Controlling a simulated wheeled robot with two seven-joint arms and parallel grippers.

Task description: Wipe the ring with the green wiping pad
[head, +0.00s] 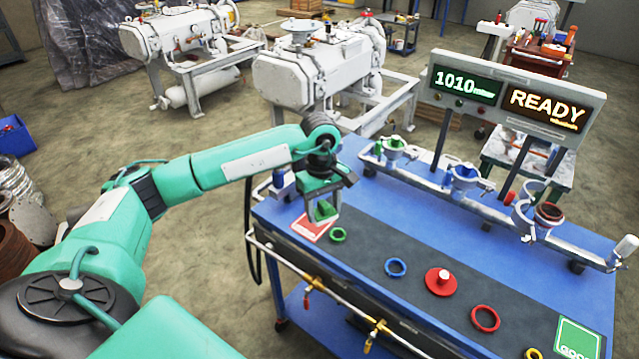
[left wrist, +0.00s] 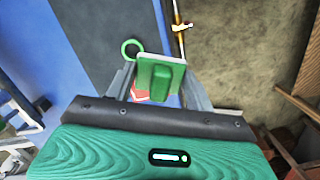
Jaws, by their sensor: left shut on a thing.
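My left gripper (head: 324,212) is shut on the green wiping pad (head: 326,209) and holds it above the left end of the blue table. In the left wrist view the pad (left wrist: 160,78) sits between the two grey fingers. A green ring (head: 338,235) lies on the dark strip of the table, just right of and below the pad in the head view. A blue ring (head: 396,268) and a red ring (head: 485,319) lie farther right. My right gripper is out of view.
A red card (head: 311,229) lies under the pad; a green card (head: 577,340) lies at the right. A red knobbed part (head: 441,281) sits between the rings. A rail with clamps (head: 468,183) runs along the back, below the display (head: 515,98) reading READY.

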